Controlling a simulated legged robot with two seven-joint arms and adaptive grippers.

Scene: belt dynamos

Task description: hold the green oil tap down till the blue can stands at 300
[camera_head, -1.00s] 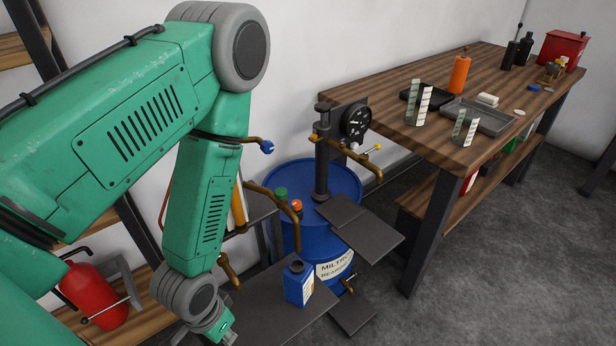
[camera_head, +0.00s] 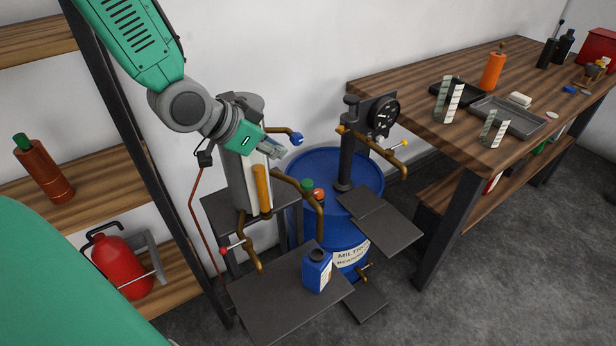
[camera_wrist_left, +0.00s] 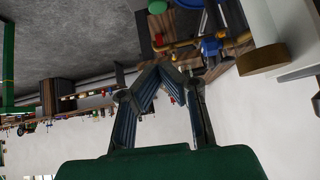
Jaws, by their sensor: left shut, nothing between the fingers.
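The green tap knob (camera_head: 307,185) sits beside an orange knob (camera_head: 319,194) on brass pipework in front of the blue drum. The blue can (camera_head: 317,272) stands upright on a dark plate (camera_head: 270,308), below the brass spout (camera_head: 320,228). No number is readable for it. My left gripper (camera_head: 277,152) is shut and empty, in front of the grey cylinder, up and left of the green knob and apart from it. In the left wrist view its fingers (camera_wrist_left: 160,70) come together at the tips. My right gripper is not in view.
A brass pipe with a blue knob (camera_head: 297,138) is close to my left gripper. The blue drum (camera_head: 335,165) carries a black dial (camera_head: 383,115). The grey cylinder (camera_head: 240,185) has an amber tube. A wooden bench (camera_head: 420,85) stands right.

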